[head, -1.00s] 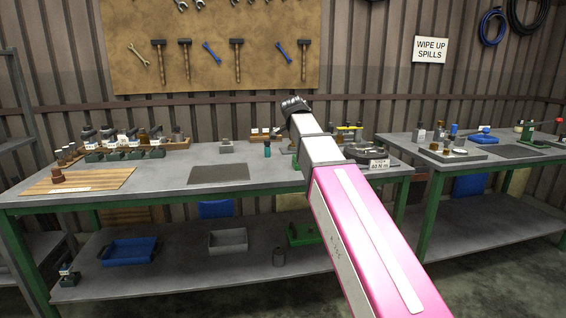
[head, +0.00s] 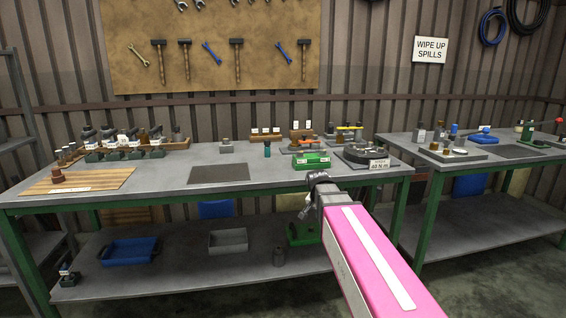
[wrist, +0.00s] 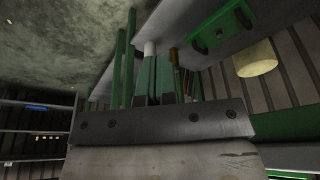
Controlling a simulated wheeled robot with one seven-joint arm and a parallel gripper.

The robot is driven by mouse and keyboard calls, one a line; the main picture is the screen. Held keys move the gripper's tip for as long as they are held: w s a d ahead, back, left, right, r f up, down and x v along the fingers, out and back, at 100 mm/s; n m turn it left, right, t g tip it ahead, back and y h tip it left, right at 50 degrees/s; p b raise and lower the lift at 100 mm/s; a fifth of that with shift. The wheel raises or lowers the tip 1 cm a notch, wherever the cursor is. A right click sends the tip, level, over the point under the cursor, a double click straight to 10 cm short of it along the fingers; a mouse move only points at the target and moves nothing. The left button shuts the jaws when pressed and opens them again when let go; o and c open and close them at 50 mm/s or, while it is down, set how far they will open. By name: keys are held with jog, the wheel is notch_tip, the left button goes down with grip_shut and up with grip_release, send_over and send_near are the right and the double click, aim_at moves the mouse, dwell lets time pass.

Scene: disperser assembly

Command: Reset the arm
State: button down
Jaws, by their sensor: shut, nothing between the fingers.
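My arm, with its pink link, reaches up from the lower right in the head view. Its dark wrist is at the front edge of the main workbench (head: 150,203). My gripper (head: 305,212) hangs just in front of that edge, over the lower shelf, small and partly hidden by the wrist. In the wrist view my gripper (wrist: 158,62) shows its narrow fingers close together above the mounting plate, shut with nothing held. The wrist view is strongly tilted.
A green device (head: 311,160) and a round grey fixture (head: 362,153) stand on the bench behind my wrist. A blue bin (head: 128,251) and a grey bin (head: 228,242) sit on the lower shelf. A second bench (head: 463,170) stands at right. The dark mat (head: 219,174) is bare.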

jog(key=s+d+f+n+g+y, duration=0.1)
jog(key=s+d+f+n, duration=0.1)
jog(key=s+f, duration=0.5)
jog(key=s+d+f+n+g, duration=0.1)
jog(key=s+f+n, duration=0.3)
jog(key=s+f, duration=0.4)
notch_tip(320, 180, down, 2)
jog(key=shift+d+f+g+y, duration=0.15)
jog(key=shift+d+g+y, duration=0.2)
jog(key=shift+d, duration=0.25)
